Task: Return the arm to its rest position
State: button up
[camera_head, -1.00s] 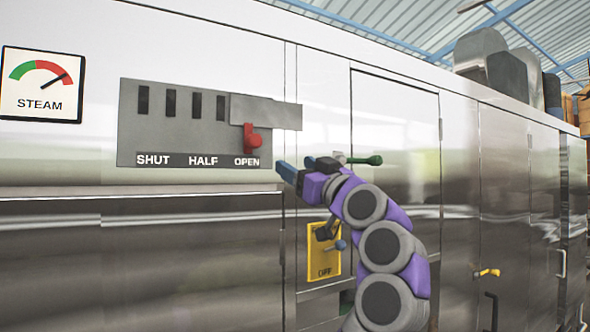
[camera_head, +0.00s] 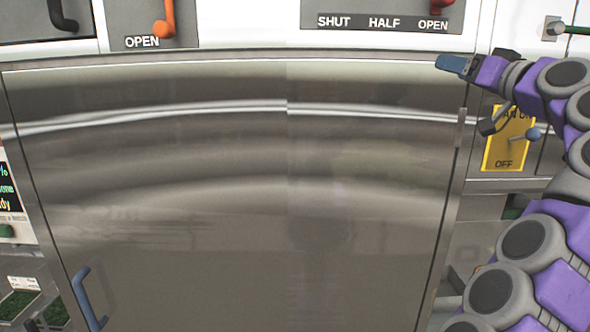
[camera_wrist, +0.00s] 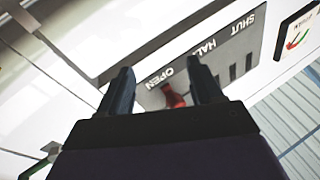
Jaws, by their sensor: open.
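My arm reaches in from the right of the head view, bent and still extended toward the machine front. My gripper (camera_head: 452,64) is at upper right in the head view, just below the SHUT/HALF/OPEN plate (camera_head: 385,14). In the wrist view my gripper (camera_wrist: 160,90) shows two dark fingers spread apart with nothing held. The red lever (camera_wrist: 173,96) shows between and beyond the fingers, by the OPEN label; I see no contact with it. The red lever's lower end is also at the top edge of the head view (camera_head: 443,2).
A large steel door (camera_head: 250,200) with a blue handle (camera_head: 88,300) fills the middle. An orange lever (camera_head: 165,20) is at OPEN, upper left. A yellow switch plate (camera_head: 505,140) sits behind my arm at right. Green-filled trays (camera_head: 15,303) are at lower left.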

jog(key=s+a+f+n+g+y+b, duration=0.1)
jog(key=a+f+g+y+b, duration=0.2)
jog(key=a+f+g, duration=0.8)
jog(key=s+a+f+g+h+b, duration=0.1)
jog(key=s+a+f+h+b, duration=0.1)
jog(key=s+a+f, duration=0.85)
jog(key=s+a+f+g+h+b, duration=0.15)
jog(key=s+a+f, duration=0.45)
jog(key=f, duration=0.8)
jog(key=s+d+f+m+g+h+b, duration=0.1)
jog(key=s+d+f+g+h+b, duration=0.1)
jog(key=s+f, duration=1.1)
jog(key=s+d+f+m+g+h+b, duration=0.1)
jog(key=s+d+f+g+h, duration=0.3)
jog(key=s+f, duration=1)
jog(key=d+f+b, duration=0.1)
jog(key=d, duration=0.1)
jog(key=shift+s+d+f+g, duration=0.15)
jog(key=shift+d+f+g, duration=0.05)
jog(key=shift+d+g, duration=0.15)
